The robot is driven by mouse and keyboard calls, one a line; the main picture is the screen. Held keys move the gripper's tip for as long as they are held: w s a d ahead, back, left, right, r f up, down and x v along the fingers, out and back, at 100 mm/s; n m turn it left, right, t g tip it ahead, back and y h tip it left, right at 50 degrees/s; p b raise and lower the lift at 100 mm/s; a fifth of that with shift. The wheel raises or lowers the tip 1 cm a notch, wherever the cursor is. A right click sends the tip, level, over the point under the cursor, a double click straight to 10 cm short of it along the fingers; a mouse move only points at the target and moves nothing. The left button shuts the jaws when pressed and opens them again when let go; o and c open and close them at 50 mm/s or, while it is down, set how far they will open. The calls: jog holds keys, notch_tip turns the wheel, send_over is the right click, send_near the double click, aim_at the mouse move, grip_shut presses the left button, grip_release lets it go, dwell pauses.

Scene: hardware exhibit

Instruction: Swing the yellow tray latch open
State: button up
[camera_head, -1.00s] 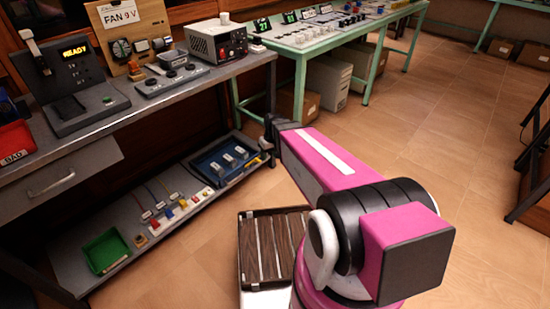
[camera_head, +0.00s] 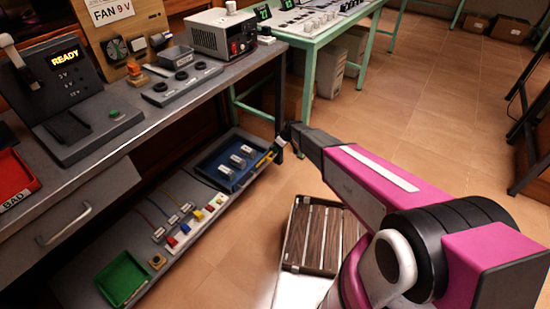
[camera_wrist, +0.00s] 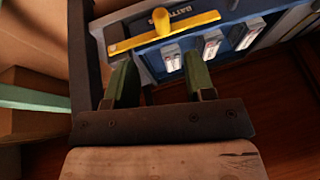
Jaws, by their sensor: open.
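The blue battery tray (camera_head: 207,171) sits on the lower shelf of the bench, with white battery packs in it. The latch also shows as a small yellow piece in the head view (camera_head: 264,159). My gripper (camera_wrist: 160,80) is open and empty, its two dark green fingers apart and pointing at the tray edge just short of the latch bar. I cannot tell whether a fingertip touches it. In the head view my gripper (camera_head: 279,146) is at the tray's right end.
A bench leg (camera_head: 279,100) stands close beside my gripper. The shelf also holds a green bin (camera_head: 122,279) and several coloured connectors (camera_head: 190,232). Open floor (camera_head: 430,110) lies to the right.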

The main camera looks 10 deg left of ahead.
aim_at(269, 159)
jog(key=x, duration=1)
jog(key=shift+r, duration=0.1)
grip_shut()
